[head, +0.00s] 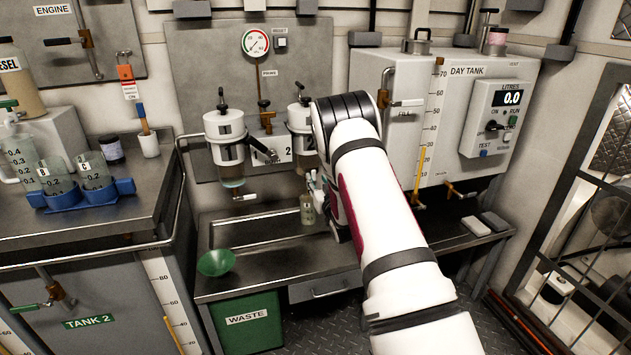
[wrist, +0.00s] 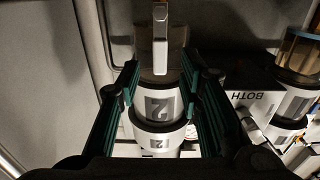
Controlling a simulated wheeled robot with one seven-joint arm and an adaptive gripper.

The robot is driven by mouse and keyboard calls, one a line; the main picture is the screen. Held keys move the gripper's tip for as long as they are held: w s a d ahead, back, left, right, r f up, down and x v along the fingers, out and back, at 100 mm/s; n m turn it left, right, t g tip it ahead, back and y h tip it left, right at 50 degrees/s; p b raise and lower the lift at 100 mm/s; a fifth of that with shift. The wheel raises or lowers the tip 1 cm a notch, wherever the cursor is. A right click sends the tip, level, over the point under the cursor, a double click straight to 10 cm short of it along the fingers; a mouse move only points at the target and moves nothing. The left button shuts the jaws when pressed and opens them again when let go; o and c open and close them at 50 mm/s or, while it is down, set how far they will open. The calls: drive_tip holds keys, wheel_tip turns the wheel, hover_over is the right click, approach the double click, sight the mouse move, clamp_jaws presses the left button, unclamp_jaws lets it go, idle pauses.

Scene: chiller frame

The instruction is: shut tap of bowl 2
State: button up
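Bowl 2 (head: 298,117) is the right one of two white filter housings on the back wall; my arm hides most of it in the head view. In the wrist view, bowl 2 (wrist: 158,138) appears upside down in the middle, with its number label towards me. A pale tap lever (wrist: 160,38) stands lengthwise in the picture at its bowl end. My gripper (wrist: 160,78) is open, with one green-padded finger on each side of the bowl in the picture. I cannot tell whether either finger touches anything. The fingers are mostly hidden in the head view.
Bowl 1 (head: 226,138) with its own tap (head: 245,197) hangs to the left. A small bottle (head: 307,209) stands on the bench below. A green funnel (head: 215,262) sits at the bench's front left. The day tank (head: 385,75) is close on the right.

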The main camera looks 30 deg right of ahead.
drive_tip(key=shift+x, duration=1.35)
drive_tip(key=shift+c, duration=0.3)
clamp_jaws()
drive_tip(key=shift+d, duration=0.1)
drive_tip(key=d+f+m+b, duration=0.2)
drive_tip(key=m+b, duration=0.2)
drive_tip(key=m, duration=0.5)
drive_tip(key=s+d+f+m+b, duration=0.1)
drive_tip(key=d+f+m+b, duration=0.1)
drive_tip(key=m, duration=0.7)
drive_tip(key=shift+s+d+f+m+b, duration=0.2)
drive_tip(key=shift+d+f+m+b, duration=0.15)
drive_tip(key=shift+f+b, duration=0.35)
